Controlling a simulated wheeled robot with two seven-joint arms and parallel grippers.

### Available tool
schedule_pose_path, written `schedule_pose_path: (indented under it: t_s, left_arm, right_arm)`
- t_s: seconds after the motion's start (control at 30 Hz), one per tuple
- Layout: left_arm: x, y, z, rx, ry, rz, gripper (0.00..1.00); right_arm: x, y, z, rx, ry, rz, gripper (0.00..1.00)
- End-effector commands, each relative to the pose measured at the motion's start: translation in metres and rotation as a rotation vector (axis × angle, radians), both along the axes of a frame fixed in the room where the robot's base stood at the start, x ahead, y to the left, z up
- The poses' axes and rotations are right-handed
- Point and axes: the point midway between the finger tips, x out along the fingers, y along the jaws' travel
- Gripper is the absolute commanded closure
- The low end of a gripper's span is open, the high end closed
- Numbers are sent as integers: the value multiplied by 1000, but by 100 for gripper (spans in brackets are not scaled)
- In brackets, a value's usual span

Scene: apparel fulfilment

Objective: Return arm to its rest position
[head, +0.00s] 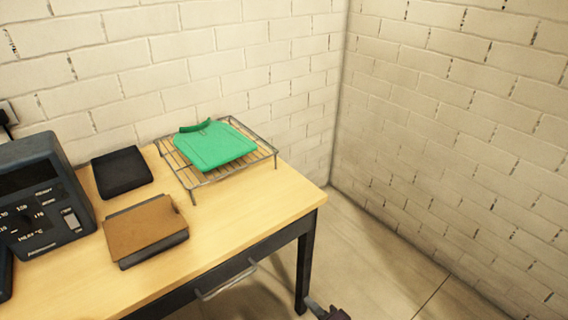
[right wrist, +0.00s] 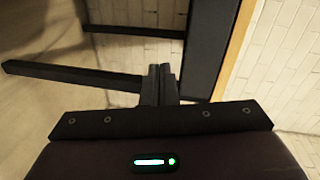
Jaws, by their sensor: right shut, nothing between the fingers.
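My right gripper (head: 326,310) shows only in part at the bottom edge of the head view, beside the table's front right leg and below the tabletop. In the right wrist view its fingers (right wrist: 160,72) are together, with nothing between them. The gripper is clear of the table in the head view. My left gripper is in neither view. A folded green shirt (head: 213,146) lies on a wire rack (head: 262,153) at the back of the table.
The wooden table (head: 240,215) has a front drawer handle (head: 226,280) near my right gripper. Floor (head: 385,265) is clear to the right; brick walls stand behind.

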Motion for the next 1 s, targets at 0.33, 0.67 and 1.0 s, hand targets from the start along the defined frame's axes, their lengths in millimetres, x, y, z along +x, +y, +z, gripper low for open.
schedule_pose_path:
  t_s: [0.33,0.67,1.0]
  left_arm:
    - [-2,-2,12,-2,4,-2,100]
    - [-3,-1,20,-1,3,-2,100]
    - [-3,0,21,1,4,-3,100]
  right_arm:
    - [-154,-46,-213,-737,292,207,100]
    - [-339,-121,-304,-1236,507,661,100]
    - [-386,-144,-314,-1336,553,808,100]
